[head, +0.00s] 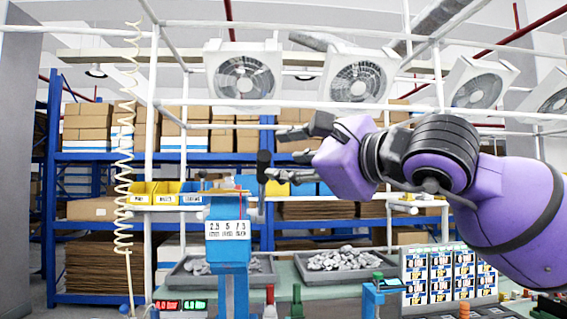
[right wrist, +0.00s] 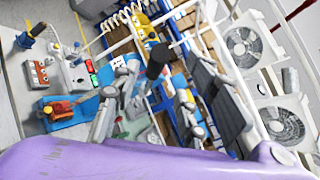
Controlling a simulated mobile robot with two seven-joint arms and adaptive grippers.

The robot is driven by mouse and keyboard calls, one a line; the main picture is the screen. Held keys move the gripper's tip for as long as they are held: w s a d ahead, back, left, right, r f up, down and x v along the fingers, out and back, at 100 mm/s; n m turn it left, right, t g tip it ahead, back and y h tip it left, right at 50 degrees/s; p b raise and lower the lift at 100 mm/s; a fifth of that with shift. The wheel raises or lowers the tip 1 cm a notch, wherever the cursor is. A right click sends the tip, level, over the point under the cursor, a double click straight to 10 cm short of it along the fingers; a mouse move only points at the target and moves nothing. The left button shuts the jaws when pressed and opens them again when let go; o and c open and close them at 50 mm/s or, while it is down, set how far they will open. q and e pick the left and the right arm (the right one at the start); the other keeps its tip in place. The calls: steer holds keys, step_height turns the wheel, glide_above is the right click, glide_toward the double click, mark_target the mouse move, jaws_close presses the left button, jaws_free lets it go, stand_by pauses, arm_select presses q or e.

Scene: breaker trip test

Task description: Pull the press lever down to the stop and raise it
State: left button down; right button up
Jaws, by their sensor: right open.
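The blue press (head: 228,250) stands upright in the middle of the head view, with a number label on its front. Its lever has a black grip (head: 264,163) on a thin rod at the press's right side, and the grip points up. My right gripper (head: 279,154) is open and empty, coming from the right with its fingers at the black grip. In the right wrist view the black grip (right wrist: 158,60) shows ahead of the open gripper (right wrist: 165,82). Whether a finger touches it, I cannot tell. My left gripper is not in view.
Grey trays of metal parts (head: 345,262) lie behind the press. A breaker panel (head: 447,275) and a small blue fixture (head: 372,298) stand to the right. Yellow and blue bins (head: 165,193) are at the back left. A coiled yellow hose (head: 123,170) hangs at left.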

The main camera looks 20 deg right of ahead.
mark_target(264, 174)
steer(key=shift+m+h, duration=0.4)
steer(key=p+x, duration=0.1)
steer(key=x, duration=0.2)
steer(key=p+x, duration=0.1)
steer(key=x, duration=0.3)
steer(key=shift+d+f, duration=0.15)
steer(key=shift+f, duration=0.1)
steer(key=shift+w+a+f, duration=0.1)
steer(key=shift+w+a, duration=0.15)
steer(key=shift+w, duration=0.2)
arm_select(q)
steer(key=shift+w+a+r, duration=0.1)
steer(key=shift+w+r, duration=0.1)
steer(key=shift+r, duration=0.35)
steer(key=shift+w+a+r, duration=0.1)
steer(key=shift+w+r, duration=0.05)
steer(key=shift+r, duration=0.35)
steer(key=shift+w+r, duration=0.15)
arm_select(e)
jaws_close()
